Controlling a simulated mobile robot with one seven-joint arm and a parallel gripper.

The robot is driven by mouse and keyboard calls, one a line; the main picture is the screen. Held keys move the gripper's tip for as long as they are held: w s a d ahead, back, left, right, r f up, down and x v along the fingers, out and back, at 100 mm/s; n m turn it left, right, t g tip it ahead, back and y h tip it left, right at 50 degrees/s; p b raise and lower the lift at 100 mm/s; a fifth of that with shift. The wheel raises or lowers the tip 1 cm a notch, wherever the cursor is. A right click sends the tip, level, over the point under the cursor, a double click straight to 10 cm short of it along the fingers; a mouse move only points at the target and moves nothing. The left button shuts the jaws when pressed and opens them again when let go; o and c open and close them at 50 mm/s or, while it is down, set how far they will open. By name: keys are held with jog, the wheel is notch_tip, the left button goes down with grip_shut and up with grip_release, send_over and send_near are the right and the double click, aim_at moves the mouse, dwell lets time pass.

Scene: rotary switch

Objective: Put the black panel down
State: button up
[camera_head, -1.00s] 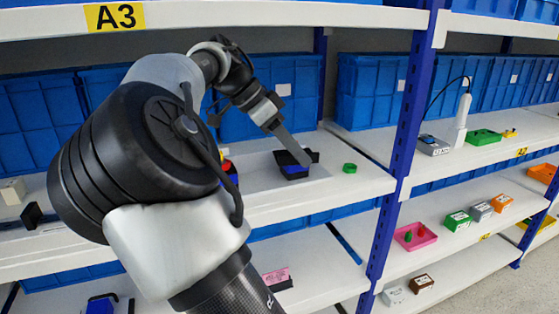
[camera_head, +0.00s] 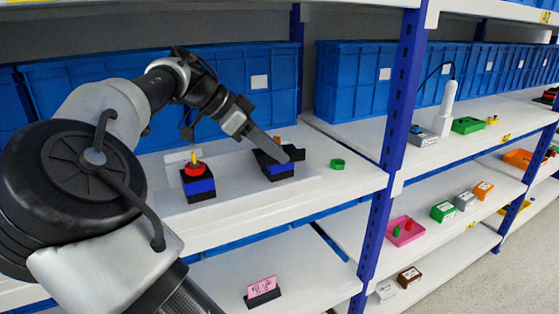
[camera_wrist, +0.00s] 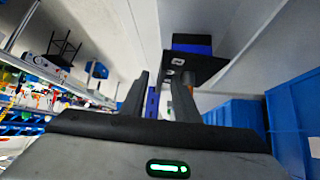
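The black panel (camera_head: 293,153) shows as a dark flat piece at my fingertips in the head view, by the top of a black and blue block (camera_head: 276,169) on the middle shelf. In the wrist view the black panel (camera_wrist: 203,68) has small pale marks and lies past the right fingertip, with a blue and black block (camera_wrist: 192,43) beyond it. My gripper (camera_head: 284,157) reaches down to the block from the upper left. In the wrist view the fingers of my gripper (camera_wrist: 163,78) stand apart with a visible gap. Whether they touch the panel is unclear.
A black and blue block (camera_head: 199,187) with a red and yellow top stands to the left on the same shelf. A green ring (camera_head: 337,164) lies to the right. A blue upright (camera_head: 402,95) divides the shelves. Blue bins (camera_head: 350,85) line the back.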

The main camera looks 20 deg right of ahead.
jog(key=shift+d+f, duration=0.2)
grip_shut()
jog(key=shift+r, duration=0.1)
jog(key=shift+r, duration=0.1)
